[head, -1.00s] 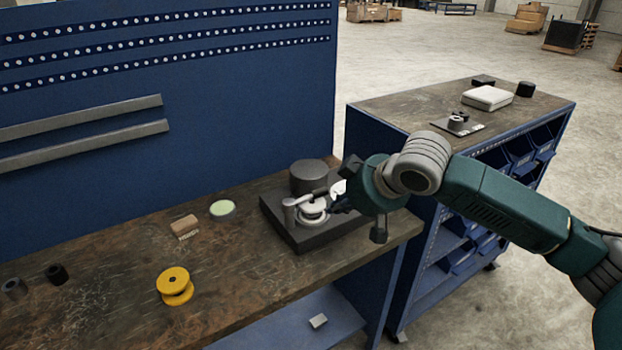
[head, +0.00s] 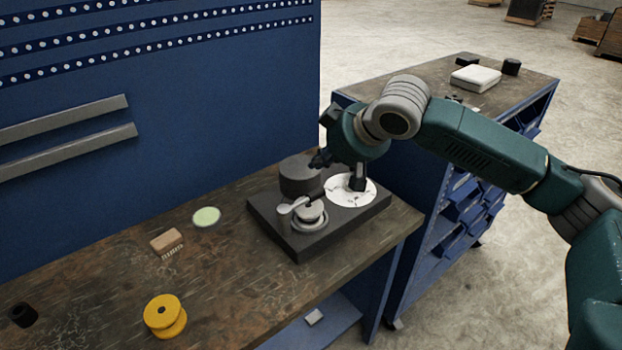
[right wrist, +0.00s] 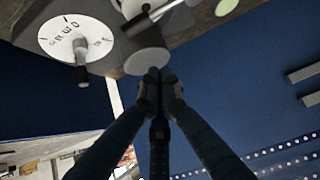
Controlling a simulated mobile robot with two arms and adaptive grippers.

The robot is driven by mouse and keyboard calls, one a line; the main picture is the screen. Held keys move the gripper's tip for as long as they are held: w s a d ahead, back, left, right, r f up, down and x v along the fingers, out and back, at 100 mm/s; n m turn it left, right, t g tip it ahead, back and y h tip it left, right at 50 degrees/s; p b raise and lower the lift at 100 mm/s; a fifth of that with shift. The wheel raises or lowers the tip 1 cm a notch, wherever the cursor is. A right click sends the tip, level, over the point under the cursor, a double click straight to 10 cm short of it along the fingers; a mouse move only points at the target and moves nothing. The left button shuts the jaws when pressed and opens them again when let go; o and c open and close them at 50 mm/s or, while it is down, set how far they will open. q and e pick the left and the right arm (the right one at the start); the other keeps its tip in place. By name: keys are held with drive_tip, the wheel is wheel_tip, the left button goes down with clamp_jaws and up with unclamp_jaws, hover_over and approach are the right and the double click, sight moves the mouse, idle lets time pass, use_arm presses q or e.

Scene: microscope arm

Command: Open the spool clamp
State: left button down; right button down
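The spool clamp is on a black base block (head: 345,229) on the wooden bench. It has a grey post and a lever (head: 287,209) with a black handle, lying close to the pale round spool (head: 309,218). Whether the lever presses on it, I cannot tell. In the right wrist view the lever (right wrist: 139,22) shows at the top. My right gripper (head: 319,161) is raised beside the dark cylinder (head: 299,178), apart from the lever. In the right wrist view its fingertips (right wrist: 159,76) are together with nothing visible between them. My left gripper is out of view.
A white dial disc (head: 343,188) lies on the block's right part. A yellow spool (head: 163,314), brush (head: 166,241) and pale green disc (head: 206,217) are on the bench. A blue panel (head: 200,110) rises behind; a blue cabinet stands to the right.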

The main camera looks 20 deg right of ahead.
drive_tip(key=p+x, duration=0.1)
drive_tip(key=x, duration=0.9)
drive_tip(key=shift+w+p, duration=0.1)
drive_tip(key=shift+p, duration=0.3)
drive_tip(key=s, duration=0.1)
drive_tip(key=s+d+p, duration=0.1)
drive_tip(key=shift+s+f, duration=0.35)
drive_tip(key=shift+s+d, duration=0.2)
drive_tip(key=shift+s, duration=0.35)
drive_tip(key=shift+f, duration=0.15)
drive_tip(key=shift+w, duration=0.1)
drive_tip(key=shift+a, duration=0.1)
